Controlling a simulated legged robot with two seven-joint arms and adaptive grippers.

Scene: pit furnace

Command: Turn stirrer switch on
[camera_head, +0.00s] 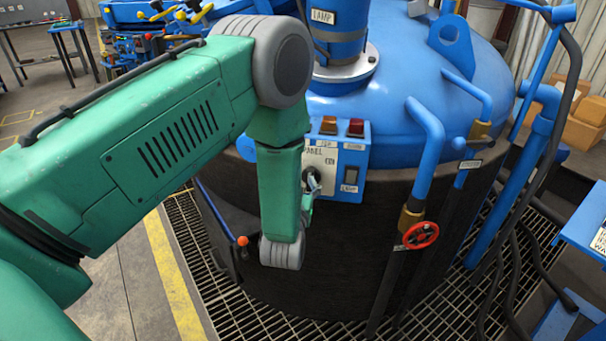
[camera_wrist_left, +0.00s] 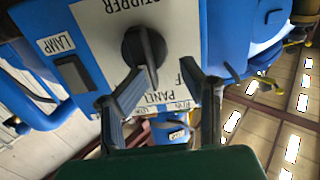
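The stirrer switch is a round black knob (camera_wrist_left: 143,48) on a white plate marked STIRRER and PANEL, upside down in the left wrist view. The plate belongs to a blue panel box (camera_head: 353,195) on the furnace's side, in the middle of the head view. Contact cannot be told. My right gripper is out of view.
A dark lamp switch (camera_wrist_left: 74,75) sits beside the knob on the panel. Two indicator lamps (camera_head: 342,126) top the box. Blue pipes (camera_head: 428,150) and a red valve wheel (camera_head: 420,235) stand to the right. Grating (camera_head: 230,315) covers the floor below.

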